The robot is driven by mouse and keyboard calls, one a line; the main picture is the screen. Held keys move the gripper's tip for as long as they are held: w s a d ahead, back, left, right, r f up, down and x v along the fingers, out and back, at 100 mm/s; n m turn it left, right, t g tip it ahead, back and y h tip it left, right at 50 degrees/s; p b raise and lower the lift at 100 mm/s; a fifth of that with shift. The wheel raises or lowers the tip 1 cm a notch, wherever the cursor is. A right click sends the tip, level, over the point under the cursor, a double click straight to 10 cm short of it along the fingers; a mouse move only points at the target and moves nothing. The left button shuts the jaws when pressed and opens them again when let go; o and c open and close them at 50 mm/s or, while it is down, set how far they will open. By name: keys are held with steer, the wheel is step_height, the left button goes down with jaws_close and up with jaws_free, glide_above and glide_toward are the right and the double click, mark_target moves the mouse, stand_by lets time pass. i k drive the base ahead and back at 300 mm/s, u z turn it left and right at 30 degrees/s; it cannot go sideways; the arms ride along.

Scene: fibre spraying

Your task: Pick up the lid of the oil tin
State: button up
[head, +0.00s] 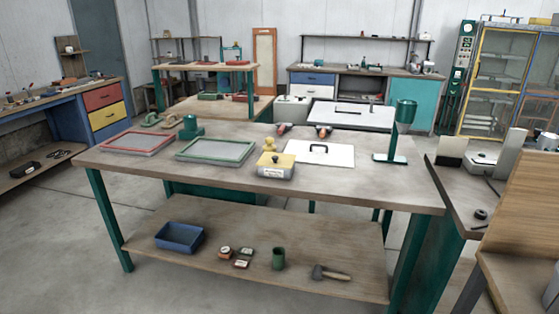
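A small box-shaped tin (277,171) with pale sides, a label and a yellow top stands near the middle front of the green-legged table; it looks like the oil tin. A yellow knobbed piece (269,146) rises at its back left; I cannot tell whether this is the lid, or whether it sits on the tin or behind it. A flat white plate (335,156) with a black handle lies to the right of the tin. My gripper is not in view.
Red (139,142) and green (216,150) framed screens lie on the table's left half. A green stand (391,158) is at its right end. The tabletop's front strip is clear. A blue bin (180,238) and a hammer (331,274) are on the lower shelf (220,265). Floor shows at left.

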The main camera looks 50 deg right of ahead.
mark_target(282, 161)
steer(key=u, duration=0.05)
steer(key=i, duration=1)
steer(key=z, duration=0.05)
